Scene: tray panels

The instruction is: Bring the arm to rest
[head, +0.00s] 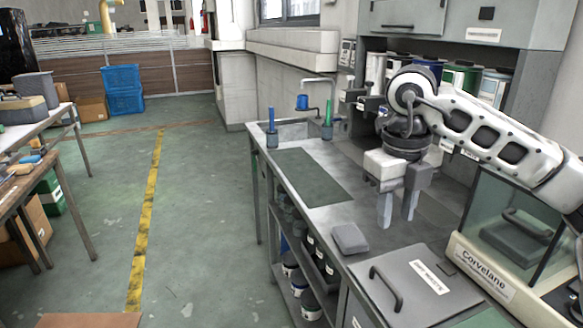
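My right gripper (397,209) is over the grey workbench, its two grey fingers pointing down with a gap between them. Nothing shows between the fingers. My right arm (490,130), white with dark cut-outs, reaches in from the right edge. Whether the fingertips touch the bench top cannot be told. My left gripper is not in view.
A dark mat (309,177) and a grey block (350,238) lie on the bench left of the gripper. A lidded panel with a handle (418,284) is in front. A glass-fronted case (515,240) stands at right. Open floor lies left.

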